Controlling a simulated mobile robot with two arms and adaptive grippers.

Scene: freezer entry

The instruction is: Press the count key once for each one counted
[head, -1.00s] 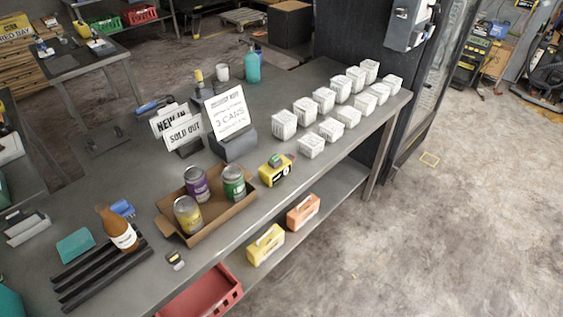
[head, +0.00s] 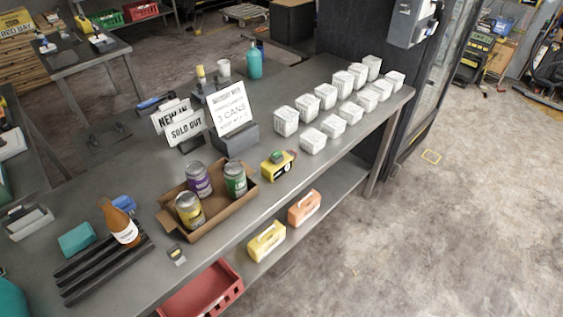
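A yellow device (head: 277,166) with a green key on top and a dark round part on its side sits on the grey bench, right of an open cardboard tray (head: 222,217). The tray holds a purple-label can (head: 198,180), a green-label can (head: 235,180) and a yellow-label can (head: 189,211), all upright. Several white tubs (head: 313,141) stand in two rows toward the bench's far right end. A number on the device cannot be read. Neither of my grippers is in view.
Sold-out sign (head: 186,129), brown bottle (head: 120,225) on a black rack, teal block (head: 77,239) and small grey-yellow item (head: 177,255) are on the bench (head: 215,260). Yellow (head: 266,241) and orange (head: 304,207) boxes and a red crate (head: 205,293) sit below.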

